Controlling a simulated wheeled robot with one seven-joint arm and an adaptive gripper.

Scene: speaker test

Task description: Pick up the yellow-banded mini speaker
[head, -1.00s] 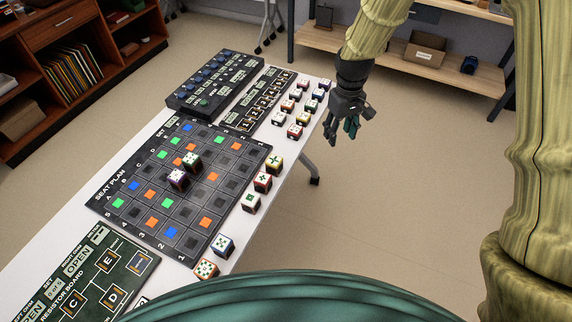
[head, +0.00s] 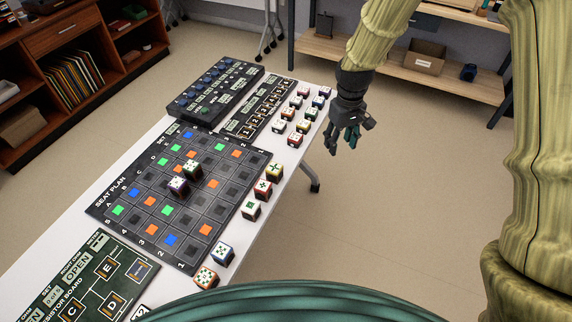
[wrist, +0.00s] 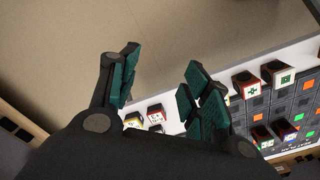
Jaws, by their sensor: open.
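A small cube speaker (head: 274,172) with what looks like a yellow band and a dark green cross on its face stands at the right edge of the seat plan board (head: 235,205). Other small cubes at the far end may also carry yellow, but they are too small to tell surely. My gripper (head: 348,142) hangs beyond the table's right edge, right of the far cubes, apart from all of them. In the wrist view my gripper (wrist: 160,90) has its fingers spread with nothing between them. A cube with a yellowish band (wrist: 133,121) shows partly behind the fingers.
Several other cubes stand close together at the far end, including a red-banded one (head: 294,139). Red (head: 263,190), blue (head: 222,252) and orange (head: 206,278) cubes line the near right side. Dark panels cover much of the white table (head: 68,228). Open floor (head: 420,200) lies right.

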